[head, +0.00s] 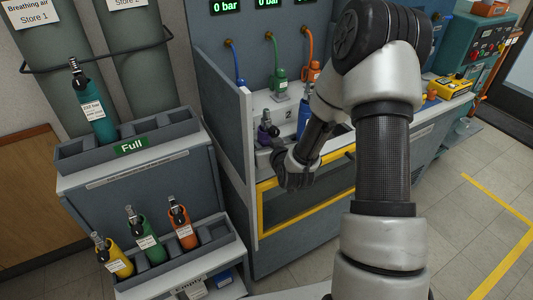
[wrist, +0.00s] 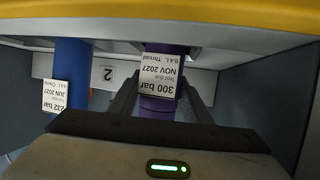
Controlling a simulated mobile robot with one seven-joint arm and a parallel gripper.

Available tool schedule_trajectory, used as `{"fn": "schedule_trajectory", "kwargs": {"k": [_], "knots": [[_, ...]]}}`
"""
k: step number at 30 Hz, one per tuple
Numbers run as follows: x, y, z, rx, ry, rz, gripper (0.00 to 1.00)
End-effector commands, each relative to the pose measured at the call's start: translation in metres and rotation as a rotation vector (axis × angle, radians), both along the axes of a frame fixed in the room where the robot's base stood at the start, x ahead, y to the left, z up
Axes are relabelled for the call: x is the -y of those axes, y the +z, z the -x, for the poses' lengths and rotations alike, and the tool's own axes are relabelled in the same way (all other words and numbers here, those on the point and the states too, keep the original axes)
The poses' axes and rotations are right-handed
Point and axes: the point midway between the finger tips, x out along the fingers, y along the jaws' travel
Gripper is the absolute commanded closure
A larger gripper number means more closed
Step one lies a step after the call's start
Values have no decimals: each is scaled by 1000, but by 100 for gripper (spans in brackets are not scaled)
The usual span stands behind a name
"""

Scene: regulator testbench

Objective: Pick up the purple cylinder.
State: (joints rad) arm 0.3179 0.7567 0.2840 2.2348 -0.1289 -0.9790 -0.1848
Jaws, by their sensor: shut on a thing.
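The purple cylinder (head: 265,132) stands in the testbench bay, left of the "2" mark, with its dark valve on top. In the wrist view the purple cylinder (wrist: 163,105) carries a white label reading 300 bar, NOV 2027. My gripper (head: 278,150) reaches into the bay from the front; its two dark fingers lie on either side of the cylinder and are shut on it. I cannot tell whether the cylinder touches the bench.
A blue cylinder (wrist: 68,75) stands close beside it. A yellow frame (head: 305,200) edges the bay's front, and a grey side panel (head: 220,105) stands on the left. The Full rack (head: 180,135) holds a teal cylinder (head: 98,112); the lower rack holds yellow, green and orange ones.

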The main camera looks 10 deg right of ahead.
Motion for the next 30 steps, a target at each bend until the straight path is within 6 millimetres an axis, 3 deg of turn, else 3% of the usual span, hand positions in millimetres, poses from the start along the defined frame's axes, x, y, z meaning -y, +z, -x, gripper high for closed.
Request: {"fn": "schedule_trajectory", "kwargs": {"k": [11,23,30], "knots": [[0,27,-2,9,1,2,87],[0,95,-2,12,0,2,87],[0,146,-2,12,0,2,87]]}}
